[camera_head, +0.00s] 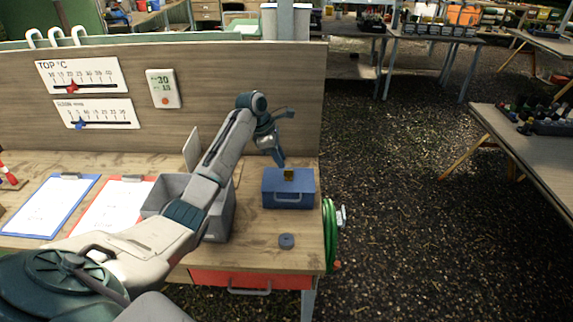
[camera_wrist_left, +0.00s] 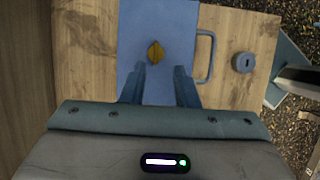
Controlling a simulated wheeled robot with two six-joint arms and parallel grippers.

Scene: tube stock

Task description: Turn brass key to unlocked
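The brass key (camera_head: 289,174) sits on top of a blue box (camera_head: 287,198) with a front handle, near the bench's right end. In the left wrist view, the key (camera_wrist_left: 155,52) is a small yellow-brass piece on the flat blue top (camera_wrist_left: 135,30). My left gripper (camera_head: 284,138) is above and behind the box, its fingers apart and empty. In the left wrist view, the open left gripper (camera_wrist_left: 160,82) has the key just beyond its fingertips, roughly in line with the gap. No contact shows. My right gripper is not in view.
A grey bin (camera_head: 222,215) stands left of the box, partly behind my arm. A round grey-blue piece (camera_head: 287,241) lies in front of the box. A wooden back panel (camera_head: 220,75) rises behind the bench. A green hose (camera_head: 330,235) hangs at the right edge.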

